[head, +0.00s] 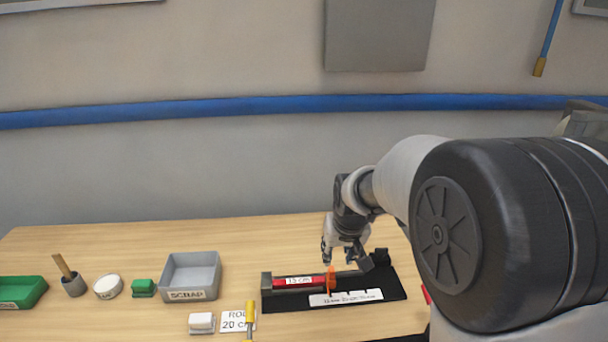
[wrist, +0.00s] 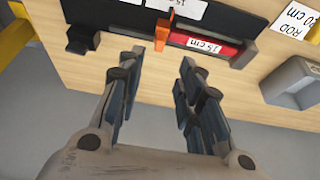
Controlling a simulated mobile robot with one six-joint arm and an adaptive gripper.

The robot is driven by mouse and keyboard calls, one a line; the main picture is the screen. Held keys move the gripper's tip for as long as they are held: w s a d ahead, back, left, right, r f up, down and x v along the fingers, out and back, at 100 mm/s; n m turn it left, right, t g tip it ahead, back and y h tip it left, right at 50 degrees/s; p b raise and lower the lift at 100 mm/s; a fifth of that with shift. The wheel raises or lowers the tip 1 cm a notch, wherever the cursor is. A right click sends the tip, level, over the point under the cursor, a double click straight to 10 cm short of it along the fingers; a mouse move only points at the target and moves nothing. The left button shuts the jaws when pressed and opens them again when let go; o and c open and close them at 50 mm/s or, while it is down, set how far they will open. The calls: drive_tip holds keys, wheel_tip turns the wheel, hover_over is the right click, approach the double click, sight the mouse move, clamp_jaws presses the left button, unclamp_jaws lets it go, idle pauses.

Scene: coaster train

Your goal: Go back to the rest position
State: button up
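My gripper (head: 346,256) is above the right part of the black measuring fixture on the table. In the wrist view my gripper (wrist: 158,75) shows its two fingers wide apart with nothing between them. The black fixture (head: 392,289) holds a red block (head: 290,281) labelled "15 cm" at its left end, with an orange piece (head: 331,278) at the block's right end. The red block (wrist: 205,43) and the orange piece (wrist: 162,32) also show in the wrist view, beyond the fingertips.
A grey SCRAP bin (head: 190,276), a green block (head: 143,288), a white round dish (head: 108,287), a holder cup (head: 73,285) and a green tray (head: 20,291) stand to the left. A white card (head: 238,321), a yellow-handled tool (head: 250,314) and a white block (head: 202,322) lie in front.

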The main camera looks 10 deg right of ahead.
drive_tip(key=s+r, duration=0.3)
drive_tip(key=s, duration=0.7)
drive_tip(key=s+r, duration=0.3)
drive_tip(key=s, duration=0.7)
drive_tip(key=s+r, duration=0.3)
drive_tip(key=s, duration=0.8)
drive_tip(key=shift+d+r, duration=0.1)
drive_tip(key=shift+c, duration=0.3)
